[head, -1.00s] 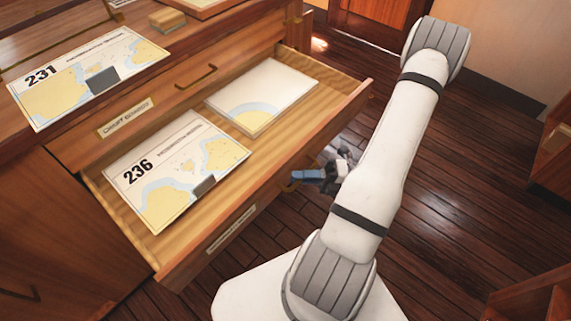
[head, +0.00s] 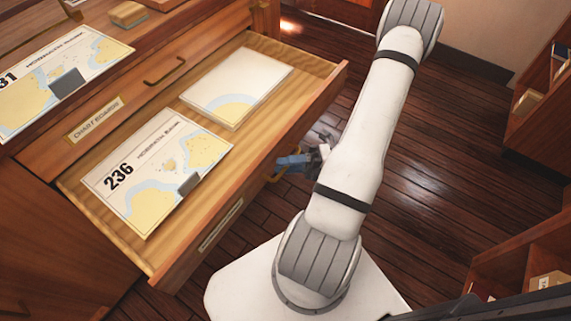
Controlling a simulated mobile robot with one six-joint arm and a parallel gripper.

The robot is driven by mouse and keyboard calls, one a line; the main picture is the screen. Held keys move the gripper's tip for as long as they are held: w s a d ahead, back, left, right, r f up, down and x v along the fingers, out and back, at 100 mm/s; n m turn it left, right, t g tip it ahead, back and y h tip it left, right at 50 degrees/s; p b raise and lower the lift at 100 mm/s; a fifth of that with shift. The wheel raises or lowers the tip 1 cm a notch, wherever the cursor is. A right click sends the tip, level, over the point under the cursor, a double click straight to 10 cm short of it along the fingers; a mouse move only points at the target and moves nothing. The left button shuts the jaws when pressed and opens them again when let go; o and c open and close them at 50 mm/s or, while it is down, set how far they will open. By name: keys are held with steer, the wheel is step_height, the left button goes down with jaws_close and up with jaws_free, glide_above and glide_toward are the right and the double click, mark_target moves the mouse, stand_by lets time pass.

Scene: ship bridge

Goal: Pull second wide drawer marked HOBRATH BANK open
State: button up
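The wide drawer (head: 300,100) stands far out of the wooden cabinet, its inside exposed. A pale label plate (head: 220,226) is on its front, too slanted to read. A chart marked 236 (head: 160,165) and a stack of chart sheets (head: 237,85) lie in it. My gripper (head: 286,165) is at the drawer front, its bluish finger against the brass handle (head: 275,179). The fingers are small and partly hidden, so their closure on the handle is unclear.
A closed drawer (head: 190,75) with a label (head: 95,120) sits above the open one. Another chart (head: 65,80) and a small wooden block (head: 128,14) lie on the cabinet top. Shelves (head: 535,110) stand at the right. Dark plank floor (head: 430,170) is clear between.

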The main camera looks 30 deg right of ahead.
steer(key=v, duration=0.7)
steer(key=shift+s+d, duration=0.15)
steer(key=shift+d, duration=0.2)
steer(key=shift+f, duration=0.1)
